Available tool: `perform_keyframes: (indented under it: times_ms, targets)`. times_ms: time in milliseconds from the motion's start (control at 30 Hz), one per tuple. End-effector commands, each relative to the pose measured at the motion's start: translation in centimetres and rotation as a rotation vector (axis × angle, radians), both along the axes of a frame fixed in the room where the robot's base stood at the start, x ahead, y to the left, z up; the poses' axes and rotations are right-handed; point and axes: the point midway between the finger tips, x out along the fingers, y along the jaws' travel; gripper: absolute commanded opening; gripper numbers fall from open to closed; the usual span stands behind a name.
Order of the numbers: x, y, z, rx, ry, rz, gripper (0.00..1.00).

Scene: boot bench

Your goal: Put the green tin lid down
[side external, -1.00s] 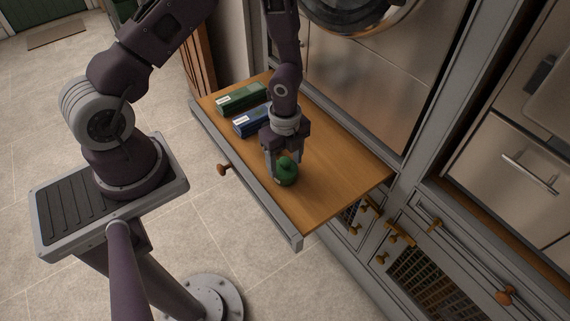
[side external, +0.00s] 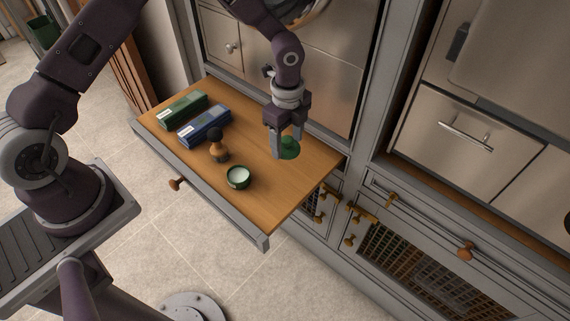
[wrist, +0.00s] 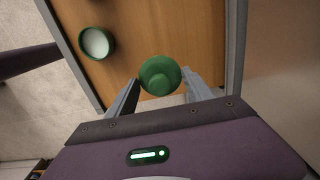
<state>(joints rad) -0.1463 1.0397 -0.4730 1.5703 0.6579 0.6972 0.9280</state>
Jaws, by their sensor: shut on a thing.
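The green tin lid (side external: 289,148), round with a raised knob, is between the fingers of my gripper (side external: 286,150), over the back right part of the wooden pull-out board. In the wrist view the lid (wrist: 160,76) sits at the tips of my gripper (wrist: 160,88), knob facing the camera. My gripper is shut on it. Whether the lid's underside touches the board is hard to tell. The open green tin (side external: 238,178), with pale contents, stands upright near the board's front edge, apart from the lid. The tin (wrist: 97,43) is at upper left in the wrist view.
The wooden board (side external: 275,190) has a grey front edge. A brush (side external: 218,147) with a wooden handle stands behind the tin. A blue box (side external: 204,126) and a green box (side external: 182,109) lie at the left. Bare wood lies between tin and lid. Steel cabinet fronts rise behind.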

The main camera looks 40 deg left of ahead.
Motion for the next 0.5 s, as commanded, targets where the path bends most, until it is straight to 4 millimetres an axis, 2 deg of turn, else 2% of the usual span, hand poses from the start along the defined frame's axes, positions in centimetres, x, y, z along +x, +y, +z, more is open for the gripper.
perform_keyframes:
  times_ms: [33,100,267,400,500]
  targets:
    - [-0.1,0.0,-1.3,-0.001,0.004,-0.001,0.22]
    - [-0.1,0.0,-2.7,-0.001,0.003,0.000,0.22]
    - [-0.1,0.0,-4.7,0.000,0.001,-0.001,0.22]
    - [-0.1,0.0,-7.2,0.000,0.000,0.000,0.22]
    - [0.0,0.1,-7.4,0.000,-0.002,0.000,0.22]
